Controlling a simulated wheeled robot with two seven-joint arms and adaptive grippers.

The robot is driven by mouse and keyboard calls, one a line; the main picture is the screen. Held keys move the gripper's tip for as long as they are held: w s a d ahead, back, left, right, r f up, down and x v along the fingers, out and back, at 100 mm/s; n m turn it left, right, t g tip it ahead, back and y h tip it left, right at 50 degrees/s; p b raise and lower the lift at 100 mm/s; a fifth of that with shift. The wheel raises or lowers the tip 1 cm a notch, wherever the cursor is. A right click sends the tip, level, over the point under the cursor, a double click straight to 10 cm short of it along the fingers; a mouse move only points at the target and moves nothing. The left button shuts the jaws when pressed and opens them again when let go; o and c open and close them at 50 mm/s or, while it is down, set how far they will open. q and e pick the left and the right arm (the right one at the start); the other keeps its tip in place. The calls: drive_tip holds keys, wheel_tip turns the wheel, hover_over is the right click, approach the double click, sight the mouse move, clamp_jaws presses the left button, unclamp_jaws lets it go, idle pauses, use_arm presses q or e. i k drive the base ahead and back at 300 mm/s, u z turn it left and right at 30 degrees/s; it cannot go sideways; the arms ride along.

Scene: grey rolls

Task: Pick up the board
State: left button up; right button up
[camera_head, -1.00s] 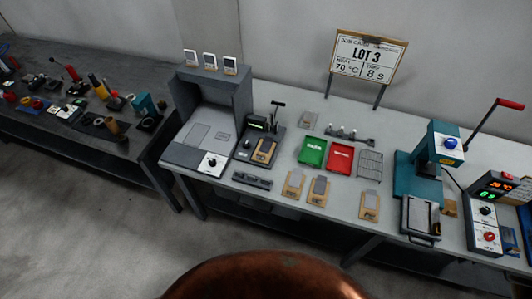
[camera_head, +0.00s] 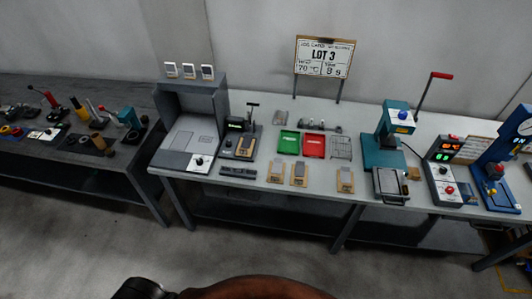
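Several small tan boards with grey pieces on them are on the light grey bench. Two lie side by side near the front, a left one (camera_head: 275,172) and a right one (camera_head: 299,174). Another board (camera_head: 345,180) lies farther right, below the wire rack. One more board (camera_head: 244,146) sits in the dark fixture (camera_head: 229,152) on the left. Which one the task means I cannot tell. Neither gripper is in view; only parts of my own body show at the bottom edge.
A green tray (camera_head: 289,142) and a red tray (camera_head: 313,145) lie mid-bench, beside a wire rack (camera_head: 341,148). A grey booth (camera_head: 192,118) stands left. A teal press (camera_head: 385,148) and a control box (camera_head: 442,172) stand right. Floor before the bench is clear.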

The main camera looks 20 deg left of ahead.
sight(245, 145)
drive_tip(key=z, duration=0.25)
drive_tip(key=i, duration=1.35)
drive_tip(key=u, duration=0.6)
